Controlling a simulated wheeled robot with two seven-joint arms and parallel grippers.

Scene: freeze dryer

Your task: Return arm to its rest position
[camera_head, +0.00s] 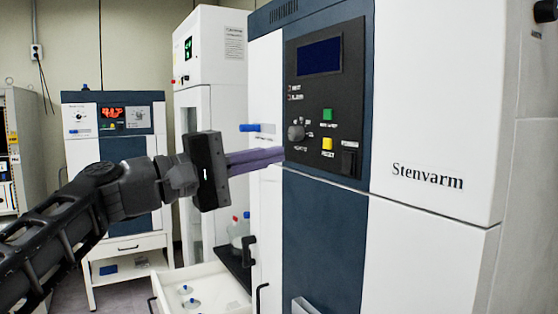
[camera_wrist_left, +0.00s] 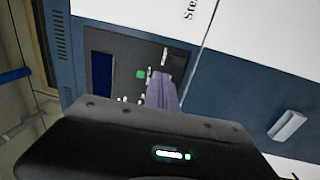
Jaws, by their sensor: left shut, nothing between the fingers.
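My left arm comes in from the left in the head view. My left gripper (camera_head: 281,155) has its long purple fingers shut with nothing between them. The fingertips are in front of the lower part of the freeze dryer's control panel (camera_head: 352,95), below the knob (camera_head: 296,132). I cannot tell if they touch it. In the left wrist view the shut fingers (camera_wrist_left: 162,80) point at the panel (camera_wrist_left: 118,82), near the green button (camera_wrist_left: 141,74). My right gripper is not in view.
The white and blue freeze dryer (camera_head: 435,110) fills the right side. An open white drawer (camera_head: 215,275) holding small glassware is below the gripper. A tall white cabinet (camera_head: 215,60) and a smaller unit with a red display (camera_head: 112,112) stand behind. A grey shelf unit is at far left.

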